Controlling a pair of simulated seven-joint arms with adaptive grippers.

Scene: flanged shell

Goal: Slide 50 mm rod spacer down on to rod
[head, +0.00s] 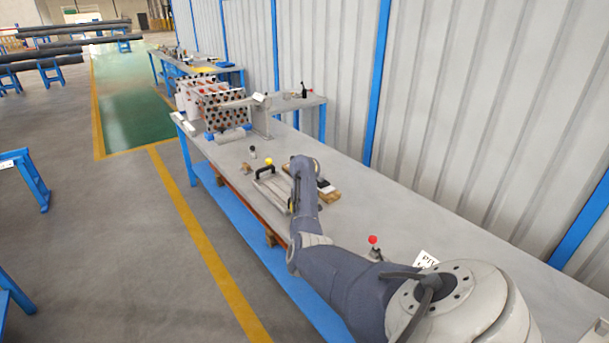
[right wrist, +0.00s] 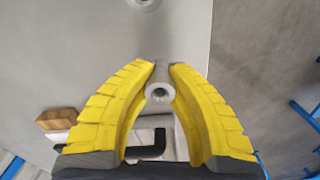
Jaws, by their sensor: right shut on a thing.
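In the right wrist view, the yellow fingers of my right gripper (right wrist: 160,78) are shut on a small grey hollow spacer (right wrist: 158,95). Its round open end faces the camera. In the head view my right arm reaches over the bench, and I cannot make out the spacer. A grey round part with a hole (right wrist: 145,3) is cut off by the top edge of the right wrist view. I cannot tell whether it is the end of the rod, and no rod shows clearly. My left gripper is not in view.
A black-handled tray (head: 266,172) and a wooden block (head: 330,194) lie near my arm. A small upright part (head: 252,151) stands on the bench (head: 375,203). A red-knobbed lever (head: 373,240) stands nearer.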

